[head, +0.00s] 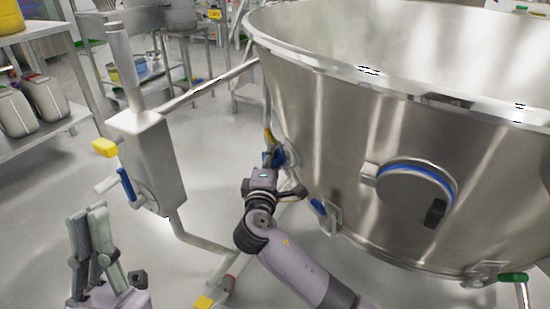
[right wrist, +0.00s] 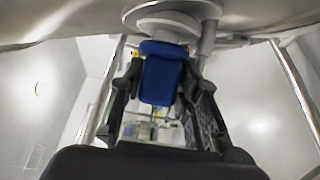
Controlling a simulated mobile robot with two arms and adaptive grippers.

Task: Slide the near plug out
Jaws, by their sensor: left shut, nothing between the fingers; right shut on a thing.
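A blue plug (right wrist: 162,78) sits between the two black fingers of my right gripper (right wrist: 160,85) in the right wrist view. Its upper end meets a pale round fitting (right wrist: 165,25) on the vessel. In the head view my right gripper (head: 272,168) is at the left side of the large steel vessel (head: 335,130), shut on the blue plug (head: 278,158), which is partly hidden by it. A yellow piece (head: 269,136) shows just above. My left gripper (head: 88,215) is shut and empty at the lower left, apart from everything.
A steel column box (head: 150,160) with a blue lever (head: 127,186) and yellow knob (head: 105,148) stands left of the vessel, its pipe legs on the floor. A round blue-rimmed port (head: 415,185) is on the vessel wall. A shelf with containers (head: 45,97) is at left.

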